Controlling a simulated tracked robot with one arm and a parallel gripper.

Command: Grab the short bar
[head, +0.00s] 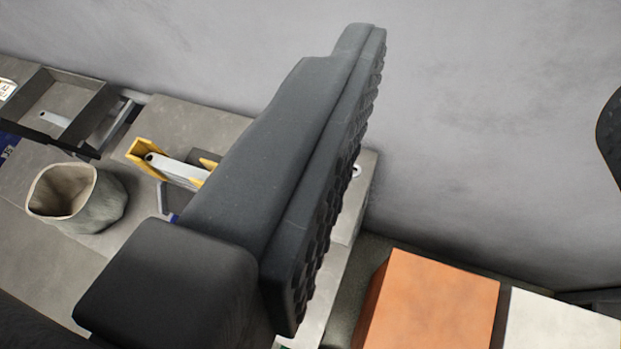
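A silver-grey flat bar (176,167) with a hole near its end lies in a yellow holder (140,152) on the grey bench, left of centre. Its right end is hidden behind my finger. Another small light bar (55,119) lies in a dark grey tray at the far left. I cannot tell which one is the short bar. My gripper (486,92) is open. One dark finger with a ribbed pad fills the centre, and part of the other shows at the right edge.
A round cloth-like pot (103,203) stands on the bench at left. The dark tray (83,92) is beyond it. An orange box (430,305) and a white box (560,328) are at lower right. A pale ringed hole (357,171) shows just right of my finger. The wall is close behind.

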